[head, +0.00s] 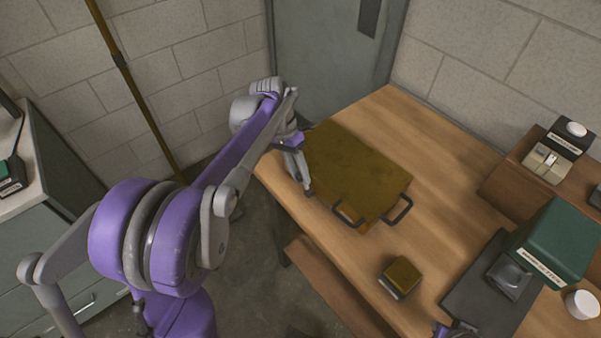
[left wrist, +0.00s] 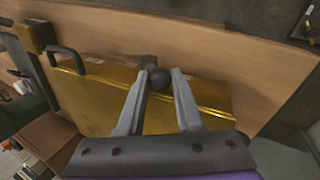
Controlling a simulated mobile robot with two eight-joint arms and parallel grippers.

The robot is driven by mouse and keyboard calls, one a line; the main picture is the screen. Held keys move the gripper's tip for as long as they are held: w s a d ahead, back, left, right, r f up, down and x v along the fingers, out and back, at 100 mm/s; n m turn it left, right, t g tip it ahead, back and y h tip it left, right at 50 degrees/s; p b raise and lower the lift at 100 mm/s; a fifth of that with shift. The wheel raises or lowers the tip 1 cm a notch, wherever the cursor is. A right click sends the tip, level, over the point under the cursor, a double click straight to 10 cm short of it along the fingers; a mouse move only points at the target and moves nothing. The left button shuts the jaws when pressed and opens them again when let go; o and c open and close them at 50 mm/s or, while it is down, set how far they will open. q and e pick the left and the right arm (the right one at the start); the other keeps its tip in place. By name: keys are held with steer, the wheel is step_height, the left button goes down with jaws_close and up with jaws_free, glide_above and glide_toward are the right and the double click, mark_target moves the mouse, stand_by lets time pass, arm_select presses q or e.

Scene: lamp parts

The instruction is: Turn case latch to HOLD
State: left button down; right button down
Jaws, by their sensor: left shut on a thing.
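A flat brass-coloured case (head: 358,172) lies on the wooden table, with black handles (head: 399,209) on its near side. It also shows in the left wrist view (left wrist: 103,100). My left gripper (head: 307,188) is at the left edge of the case. In the left wrist view, its two fingers (left wrist: 160,78) are shut on a small dark round knob (left wrist: 159,80) at the case's side. I take this knob for the latch; no HOLD mark is readable. A bit of my right gripper (head: 456,329) shows at the bottom edge, mostly cut off.
A small brass-topped block (head: 402,275) stands near the table's front edge. A dark mat (head: 462,298), a green box (head: 558,240) and a white cup (head: 582,304) are at the right. A raised wooden shelf (head: 512,185) carries a labelled device (head: 553,158). Bare table lies right of the case.

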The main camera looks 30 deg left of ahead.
arm_select(q)
steer(key=c, duration=0.6)
jaws_free()
steer(key=shift+a, duration=0.15)
steer(key=shift+o, duration=0.2)
steer(key=p+v, duration=0.1)
steer(key=v, duration=0.9)
steer(key=shift+r, duration=0.35)
arm_select(e)
steer(key=shift+w+r, duration=0.15)
steer(key=shift+r, duration=0.35)
steer(key=r+p, duration=0.2)
steer(key=r, duration=0.1)
steer(key=shift+w+p, duration=0.3)
steer(key=shift+p, duration=0.05)
arm_select(q)
steer(key=s+d+f+n+t+y+p, duration=0.1)
steer(key=s+d+f+t+y, duration=0.1)
steer(key=s+d, duration=0.3)
steer(key=s+d+f+t+y+p, duration=0.1)
steer(key=s+d+f+t, duration=0.3)
steer(key=s, duration=0.8)
steer(key=shift+s+d+f+n+y, duration=0.4)
steer(key=shift+d+f+y, duration=0.25)
steer(key=shift+d, duration=0.4)
arm_select(e)
steer(key=shift+w+r, duration=0.2)
steer(key=shift+r, duration=0.45)
steer(key=shift+w+r, duration=0.15)
steer(key=shift+r, duration=0.45)
